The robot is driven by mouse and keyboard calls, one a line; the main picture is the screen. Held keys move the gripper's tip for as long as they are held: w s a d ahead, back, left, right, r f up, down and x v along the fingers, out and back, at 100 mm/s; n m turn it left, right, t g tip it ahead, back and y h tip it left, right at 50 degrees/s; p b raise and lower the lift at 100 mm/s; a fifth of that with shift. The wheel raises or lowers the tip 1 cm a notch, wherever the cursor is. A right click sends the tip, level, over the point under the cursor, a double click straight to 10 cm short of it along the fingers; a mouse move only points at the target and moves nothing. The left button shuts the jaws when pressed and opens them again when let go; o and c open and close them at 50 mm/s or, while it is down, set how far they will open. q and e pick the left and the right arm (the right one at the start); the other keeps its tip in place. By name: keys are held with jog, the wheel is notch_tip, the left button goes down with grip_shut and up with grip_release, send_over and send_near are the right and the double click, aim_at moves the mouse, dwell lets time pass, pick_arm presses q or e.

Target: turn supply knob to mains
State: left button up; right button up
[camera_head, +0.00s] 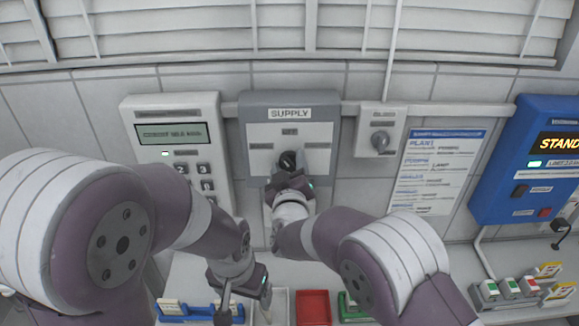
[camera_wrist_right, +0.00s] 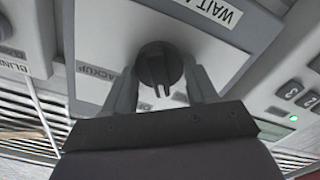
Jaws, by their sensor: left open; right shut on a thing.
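The supply panel (camera_head: 262,112) is a grey box on the tiled wall with a white face, headed SUPPLY. Its round dark knob (camera_head: 288,159) sits low in the middle of that face, below small labels. My right gripper (camera_head: 289,170) reaches up to the knob and is shut on it. In the right wrist view the knob (camera_wrist_right: 157,62) stands between the two grey fingers (camera_wrist_right: 160,88), its ridge toward the gripper, near a BACKUP label (camera_wrist_right: 96,72). My left gripper (camera_head: 244,305) hangs open and empty over the bench, away from the panel.
A keypad box with a green display (camera_head: 172,134) is left of the panel. A smaller knob box (camera_head: 380,118), a printed notice (camera_head: 437,160) and a blue unit (camera_head: 510,195) are to the right. A red tray (camera_head: 313,306) and several small items stand on the bench below.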

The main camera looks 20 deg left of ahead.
jog(key=n, duration=0.5)
jog(key=shift+a+f+n+p, duration=0.1)
jog(key=shift+n+p, duration=0.2)
dwell(0.4)
jog(key=o, duration=1)
jog(key=shift+o, duration=0.2)
jog(key=shift+s, duration=0.1)
